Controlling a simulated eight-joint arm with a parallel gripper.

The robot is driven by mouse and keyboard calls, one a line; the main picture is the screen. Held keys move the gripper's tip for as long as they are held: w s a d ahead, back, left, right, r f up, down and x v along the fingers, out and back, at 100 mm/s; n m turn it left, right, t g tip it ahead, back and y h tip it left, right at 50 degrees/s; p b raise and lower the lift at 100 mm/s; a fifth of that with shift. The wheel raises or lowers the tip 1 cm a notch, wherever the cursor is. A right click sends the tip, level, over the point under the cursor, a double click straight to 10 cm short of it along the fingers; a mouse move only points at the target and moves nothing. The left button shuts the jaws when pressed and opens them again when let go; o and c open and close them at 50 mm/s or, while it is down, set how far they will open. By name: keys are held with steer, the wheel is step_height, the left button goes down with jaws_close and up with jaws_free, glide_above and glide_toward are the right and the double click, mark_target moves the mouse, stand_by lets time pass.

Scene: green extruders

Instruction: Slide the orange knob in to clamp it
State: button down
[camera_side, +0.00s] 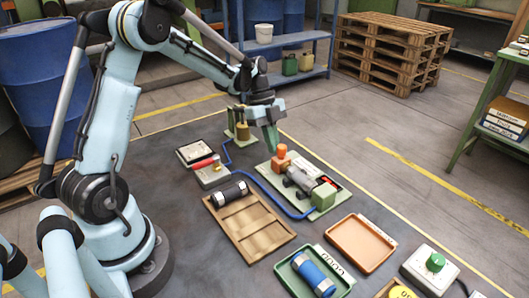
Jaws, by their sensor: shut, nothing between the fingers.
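The orange knob (281,152) stands at the back left end of a pale green base plate (325,207). An orange block shows directly under it. A grey clamp-like fixture (299,180) with a green block (323,195) sits on the same plate, to the front right of the knob. My gripper (271,146) points down just to the left of the knob, with its fingers shut and empty. The fingertips look very close to the knob; I cannot tell whether they touch it.
A brass-coloured post (242,131) stands behind. A red-handled device (205,163) and a wooden tray (252,237) with a black cylinder lie left. An orange tray (361,243) and a green tray (290,282) with a blue cylinder lie in front. A blue cable runs beside the plate.

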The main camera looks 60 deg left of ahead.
steer(key=shift+d, duration=0.1)
stand_by(0.3)
steer(key=shift+d, duration=0.35)
steer(key=shift+a+r, duration=0.25)
steer(key=shift+a, duration=0.3)
steer(key=shift+a+r, duration=0.25)
steer(key=shift+a, duration=0.25)
steer(key=v, duration=0.7)
steer(key=shift+r, duration=0.3)
steer(key=shift+a, duration=0.1)
steer(key=s+d+r+n+t+y, duration=0.1)
steer(key=s+d+n+t+y, duration=0.3)
steer(key=s+d+n+t, duration=0.3)
steer(key=shift+s+d+n+y, duration=0.3)
steer(key=shift+s+d+n, duration=2.8)
steer(key=shift+n, duration=2.4)
steer(key=shift+w+d, duration=0.55)
